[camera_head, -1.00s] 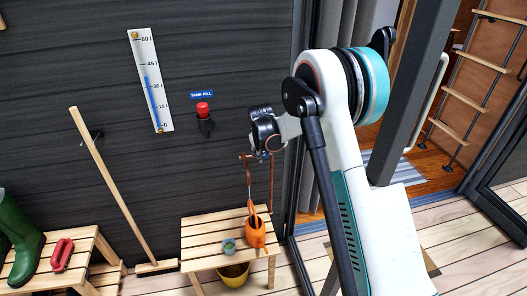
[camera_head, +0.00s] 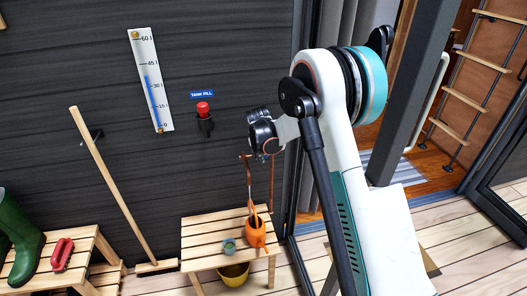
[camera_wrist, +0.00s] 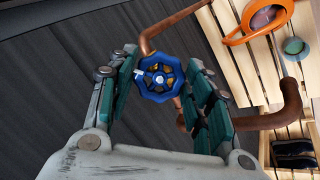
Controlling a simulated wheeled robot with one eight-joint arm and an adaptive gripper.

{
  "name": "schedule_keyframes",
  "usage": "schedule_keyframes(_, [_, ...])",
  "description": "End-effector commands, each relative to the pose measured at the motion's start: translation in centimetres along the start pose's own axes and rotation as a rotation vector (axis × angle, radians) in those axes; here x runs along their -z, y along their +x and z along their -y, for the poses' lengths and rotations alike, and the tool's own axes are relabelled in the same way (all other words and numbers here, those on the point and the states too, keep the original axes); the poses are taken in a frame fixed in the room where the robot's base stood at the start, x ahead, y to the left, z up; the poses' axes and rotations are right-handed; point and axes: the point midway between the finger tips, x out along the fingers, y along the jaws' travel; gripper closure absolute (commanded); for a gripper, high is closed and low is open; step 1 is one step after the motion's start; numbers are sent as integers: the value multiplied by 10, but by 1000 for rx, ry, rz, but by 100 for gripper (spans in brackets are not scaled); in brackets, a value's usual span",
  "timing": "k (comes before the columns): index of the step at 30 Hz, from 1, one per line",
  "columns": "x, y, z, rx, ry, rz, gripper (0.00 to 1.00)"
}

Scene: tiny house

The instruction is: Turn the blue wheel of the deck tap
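The blue wheel (camera_wrist: 159,77) of the tap shows in the wrist view, a round spoked handle with a small white mark at its left side. Copper pipe (camera_wrist: 176,22) runs from behind it. My gripper (camera_wrist: 165,80) is open, with one teal-padded finger to the left of the wheel and the other to the right. The left finger looks very close to the rim; I cannot tell whether it touches. In the head view, my wrist hides the wheel, and only copper pipe (camera_head: 247,172) shows below it.
A slatted bench (camera_head: 200,246) stands below, with an orange watering can (camera_head: 256,232) and a small cup (camera_head: 229,246). A tank gauge (camera_head: 151,80) and a red button (camera_head: 203,108) are on the dark wall. A broom (camera_head: 110,182) leans at left.

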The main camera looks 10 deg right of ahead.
Motion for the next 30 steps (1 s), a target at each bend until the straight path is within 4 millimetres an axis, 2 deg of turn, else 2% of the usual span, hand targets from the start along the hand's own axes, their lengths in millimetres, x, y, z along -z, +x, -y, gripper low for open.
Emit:
schedule_keyframes(1, [0, 0, 0, 0, 0, 0, 39])
schedule_keyframes(2, [0, 0, 0, 0, 0, 0, 34])
schedule_keyframes(11, [0, 0, 0, 0, 1, 0, 34])
schedule_keyframes(16, [0, -8, 0, 0, 0, 0, 34])
schedule_keyframes(20, [0, -26, 0, 1, -1, -1, 34])
schedule_keyframes(30, [0, -89, 0, 1, 1, 0, 34])
